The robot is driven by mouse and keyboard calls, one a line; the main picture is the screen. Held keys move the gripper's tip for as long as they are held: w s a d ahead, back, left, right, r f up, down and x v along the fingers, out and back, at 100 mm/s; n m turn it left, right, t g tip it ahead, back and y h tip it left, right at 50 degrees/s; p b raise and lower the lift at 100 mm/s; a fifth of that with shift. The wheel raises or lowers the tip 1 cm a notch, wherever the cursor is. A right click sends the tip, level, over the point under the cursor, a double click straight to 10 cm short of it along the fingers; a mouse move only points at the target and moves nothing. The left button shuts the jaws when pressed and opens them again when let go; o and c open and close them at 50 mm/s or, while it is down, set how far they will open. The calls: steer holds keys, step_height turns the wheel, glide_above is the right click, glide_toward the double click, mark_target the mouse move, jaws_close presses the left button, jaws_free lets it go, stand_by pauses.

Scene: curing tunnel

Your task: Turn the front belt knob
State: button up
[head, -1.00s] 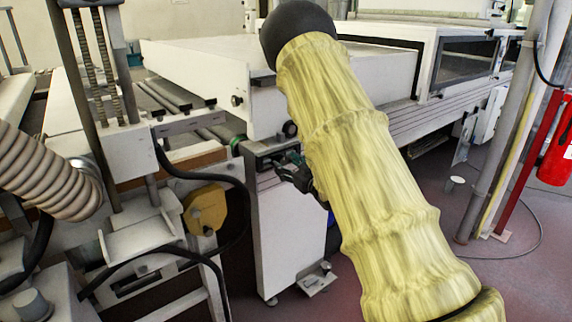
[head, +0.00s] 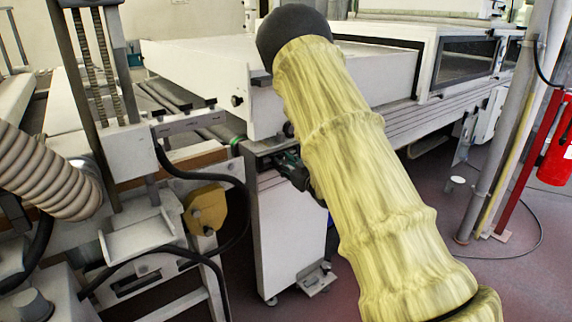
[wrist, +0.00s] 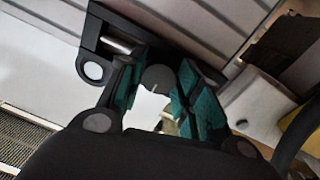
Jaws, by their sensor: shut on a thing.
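A round dark grey knob (wrist: 158,78) with a pale line on its face sits between my fingertips in the wrist view. I take it to be the front belt knob. My gripper (wrist: 157,84) is shut on it, with the green finger pads on either side. In the head view my gripper (head: 288,164) is at the top of the white end cabinet, just under the belt machine's end. My yellow-sleeved arm hides part of it, and the held knob cannot be made out there.
The white machine end (head: 258,108) carries another dark knob (head: 237,101) at left. The white cabinet (head: 290,235) stands below my gripper. A ribbed hose (head: 45,170) and a yellow bracket (head: 205,208) are at left.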

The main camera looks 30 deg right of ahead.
steer(key=shift+n, duration=0.3)
steer(key=n+b, duration=0.1)
steer(key=n, duration=0.2)
steer(key=shift+f, duration=0.15)
steer(key=shift+n+b, duration=0.9)
steer(key=shift+n, duration=1.2)
steer(key=o, duration=1)
steer(key=shift+o, duration=0.2)
steer(key=shift+s+d, duration=0.1)
steer(key=s, duration=1.1)
steer(key=shift+s+d+f, duration=0.15)
steer(key=shift+s+d, duration=0.05)
steer(key=shift+s, duration=0.2)
